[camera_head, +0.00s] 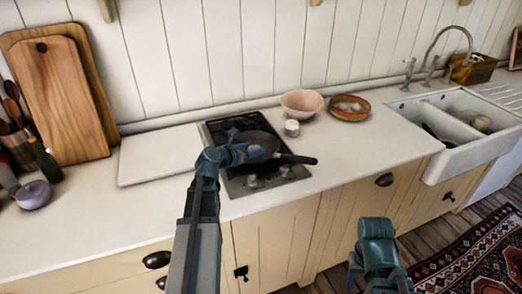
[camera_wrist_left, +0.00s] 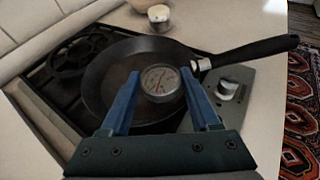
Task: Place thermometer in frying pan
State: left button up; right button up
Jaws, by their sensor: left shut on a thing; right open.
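The frying pan (camera_wrist_left: 104,83) is dark, with a long black handle (camera_wrist_left: 255,51), and sits on the hob. In the head view the handle (camera_head: 298,160) points right and my left arm partly covers the pan. My left gripper (camera_wrist_left: 158,90) is shut on the thermometer (camera_wrist_left: 160,80), a round grey dial, and holds it over the pan. In the head view my left gripper (camera_head: 244,154) is at the pan. I cannot tell whether the thermometer touches the pan. My right gripper (camera_head: 380,284) is low at the bottom edge, before the cabinets, with its fingers mostly cut off.
The hob (camera_head: 215,130) has knobs along its front. A small white candle (camera_head: 292,128), a pink bowl (camera_head: 301,103) and an orange bowl (camera_head: 349,108) stand behind and right. A white board (camera_head: 150,155) lies left.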

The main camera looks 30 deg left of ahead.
aim_at(254, 145)
pick_arm(q)
jog(key=w, duration=0.3)
jog(key=shift+w+a+f, duration=0.2)
jog(key=shift+w+a, duration=0.15)
jog(key=shift+w, duration=0.05)
jog(key=shift+s+f+b, duration=0.1)
jog(key=shift+f+b, duration=0.05)
jog(key=shift+b, duration=0.15)
notch_tip(254, 145, down, 3)
jog(key=b, duration=0.3)
pick_arm(e)
notch_tip(254, 145, down, 4)
jog(key=shift+w+r, duration=0.1)
pick_arm(q)
jog(key=shift+f, duration=0.15)
jog(key=shift+f+b, duration=0.15)
jog(key=shift+b, duration=0.15)
jog(key=o, duration=1.1)
